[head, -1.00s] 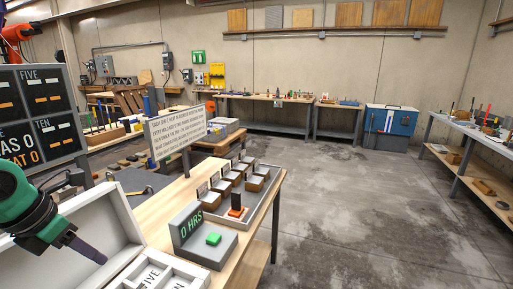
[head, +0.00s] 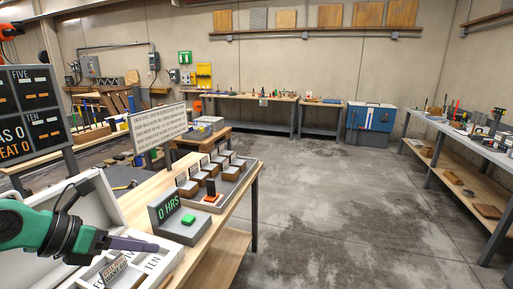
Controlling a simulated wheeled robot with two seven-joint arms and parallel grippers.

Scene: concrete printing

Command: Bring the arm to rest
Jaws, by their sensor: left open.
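My left arm comes in from the lower left in green and black. My left gripper (head: 135,243) is open, with its dark fingers pointing right above a white tray (head: 150,275) with labelled compartments, one marked TEN. Nothing shows between the fingers. A small sign card in the tray stands just below the fingers and is partly hard to read. Behind the gripper is the raised white lid (head: 95,198) of a case. My right gripper is out of view.
On the wooden bench stand a grey box reading 0 HRS (head: 180,222) with a green button, and a grey tray of small boxes (head: 238,190). A text sign (head: 158,127) and a dark scoreboard (head: 35,105) stand behind. Open concrete floor (head: 330,210) lies right.

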